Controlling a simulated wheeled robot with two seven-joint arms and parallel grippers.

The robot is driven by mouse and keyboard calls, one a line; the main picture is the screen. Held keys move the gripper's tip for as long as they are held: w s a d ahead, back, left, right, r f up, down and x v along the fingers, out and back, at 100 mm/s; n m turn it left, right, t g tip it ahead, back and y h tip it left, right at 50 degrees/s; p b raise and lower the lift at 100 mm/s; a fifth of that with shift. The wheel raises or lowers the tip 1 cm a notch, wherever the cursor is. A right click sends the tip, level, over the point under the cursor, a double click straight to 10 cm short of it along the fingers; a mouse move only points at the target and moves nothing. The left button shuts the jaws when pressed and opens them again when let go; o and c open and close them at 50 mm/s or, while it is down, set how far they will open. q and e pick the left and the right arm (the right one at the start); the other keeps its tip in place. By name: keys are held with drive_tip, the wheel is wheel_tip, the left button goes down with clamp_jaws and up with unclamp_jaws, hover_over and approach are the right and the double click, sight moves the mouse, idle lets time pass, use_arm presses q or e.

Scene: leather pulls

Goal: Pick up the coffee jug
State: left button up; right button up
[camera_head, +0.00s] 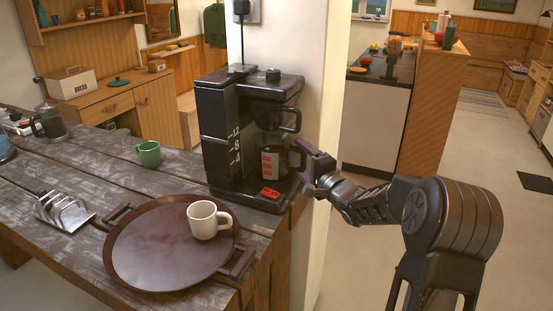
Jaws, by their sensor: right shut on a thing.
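The coffee jug (272,164) is a small dark jug with a red panel and markings. It stands in the lower bay of the black coffee maker (222,140), under the filter holder, with its handle to the right. My right gripper (303,160) reaches in from the right and is shut at the jug's handle side. Its fingertips are small and partly hidden against the dark handle. The jug looks upright and inside the machine; I cannot tell whether it touches the base. My left gripper is not in view.
A round brown tray (140,262) with a cream mug (208,220) lies in front of the machine. A green mug (149,154), a toast rack (64,211) and a French press (48,122) stand on the table to the left. A white pillar (318,75) rises right behind the machine.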

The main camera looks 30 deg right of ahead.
drive_tip(key=shift+f, duration=0.2)
idle(0.3)
drive_tip(key=shift+r, duration=0.65)
clamp_jaws()
wheel_tip(320, 180, up, 2)
drive_tip(key=shift+r+b, duration=0.2)
drive_tip(key=shift+b, duration=0.1)
drive_tip(key=s+b, duration=0.1)
drive_tip(key=s, duration=1.7)
drive_tip(key=shift+a+b, duration=0.4)
drive_tip(key=shift+a, duration=0.05)
idle(0.7)
